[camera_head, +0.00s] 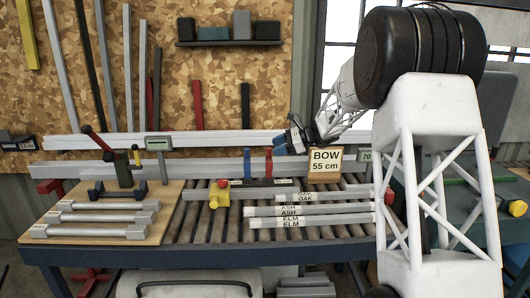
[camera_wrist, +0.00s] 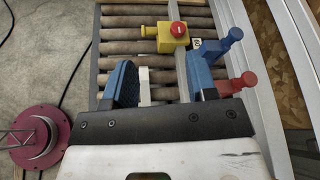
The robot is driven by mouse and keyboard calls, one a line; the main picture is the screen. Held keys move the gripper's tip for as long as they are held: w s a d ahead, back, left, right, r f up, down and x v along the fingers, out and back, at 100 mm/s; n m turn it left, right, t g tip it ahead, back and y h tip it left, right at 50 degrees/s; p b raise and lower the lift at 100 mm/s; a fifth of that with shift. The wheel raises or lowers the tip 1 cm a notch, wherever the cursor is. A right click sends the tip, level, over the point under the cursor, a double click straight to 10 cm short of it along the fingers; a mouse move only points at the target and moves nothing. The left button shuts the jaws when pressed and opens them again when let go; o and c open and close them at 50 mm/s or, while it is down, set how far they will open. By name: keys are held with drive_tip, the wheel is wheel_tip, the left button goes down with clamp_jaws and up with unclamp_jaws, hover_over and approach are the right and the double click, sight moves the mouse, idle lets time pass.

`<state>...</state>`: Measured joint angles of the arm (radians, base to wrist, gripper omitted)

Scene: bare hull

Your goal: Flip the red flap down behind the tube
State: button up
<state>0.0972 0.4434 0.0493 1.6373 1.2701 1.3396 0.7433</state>
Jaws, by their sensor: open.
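My gripper (camera_head: 296,136) is above and right of the red flap in the head view. In the wrist view my gripper (camera_wrist: 164,88) is open, with blue finger pads apart. Several grey tubes (camera_head: 310,209) lie on the rollers; I cannot tell which is the task's tube.
A yellow box with a red button (camera_head: 219,194) sits left of the flaps. A "BOW 55 cm" sign (camera_head: 325,164) stands to their right. Long grey rails (camera_head: 110,169) run behind. A wooden board (camera_head: 150,229) with grey bars is at the left. Bare rollers (camera_head: 193,222) lie in front.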

sight(269, 166)
drive_tip(key=w+d+f+m+t+y, duration=0.1)
drive_tip(key=w+f+m+y, duration=0.1)
drive_tip(key=w+f, duration=0.3)
drive_tip(key=w+d+f+m+t+y, duration=0.1)
drive_tip(key=w+d+f+m, duration=0.1)
drive_tip(key=w, duration=0.9)
wheel_tip(269, 166, down, 3)
drive_tip(key=shift+w+d+r+m+t+y, duration=0.1)
drive_tip(key=shift+w+d+m+t+y, duration=0.15)
drive_tip(key=shift+w+m+y, duration=0.2)
drive_tip(key=shift+a, duration=0.1)
drive_tip(key=x, duration=0.7)
drive_tip(key=shift+a, duration=0.35)
drive_tip(key=shift+w, duration=0.1)
clamp_jaws()
